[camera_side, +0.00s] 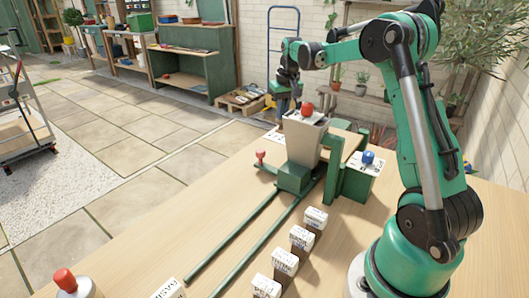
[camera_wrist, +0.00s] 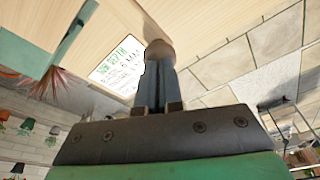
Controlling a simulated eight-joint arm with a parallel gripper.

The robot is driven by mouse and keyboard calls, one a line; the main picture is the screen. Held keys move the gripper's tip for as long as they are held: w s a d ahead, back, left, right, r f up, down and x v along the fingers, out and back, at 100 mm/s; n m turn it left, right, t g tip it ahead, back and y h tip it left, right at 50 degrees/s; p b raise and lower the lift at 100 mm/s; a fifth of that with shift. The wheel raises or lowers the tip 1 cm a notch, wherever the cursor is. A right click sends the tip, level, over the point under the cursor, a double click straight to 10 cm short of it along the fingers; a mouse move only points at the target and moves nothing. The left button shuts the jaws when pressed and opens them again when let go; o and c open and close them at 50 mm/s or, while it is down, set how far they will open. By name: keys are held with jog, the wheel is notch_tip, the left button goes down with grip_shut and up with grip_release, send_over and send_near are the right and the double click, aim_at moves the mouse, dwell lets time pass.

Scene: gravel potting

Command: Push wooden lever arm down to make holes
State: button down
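My gripper (camera_side: 282,108) points down behind the green machine with the pale hopper (camera_side: 305,140). In the wrist view my gripper's two dark fingers (camera_wrist: 158,85) lie side by side with only a thin line between them, so it looks shut. A rounded brown wooden end (camera_wrist: 159,50), which looks like the lever arm's end, shows just beyond the fingertips. I cannot tell whether they touch it. The rest of the lever is hidden, and I cannot make it out in the side view. Any holes are not visible.
A red knob (camera_side: 307,109) shows at the hopper's top. A box with a blue knob (camera_side: 368,157) stands right of the machine. Green rails (camera_side: 235,243) and several labelled blocks (camera_side: 302,238) lie in front. A printed sheet (camera_wrist: 118,66) lies near the fingers.

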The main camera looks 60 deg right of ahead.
jog(key=shift+f, duration=0.2)
notch_tip(320, 180, up, 14)
dwell(0.9)
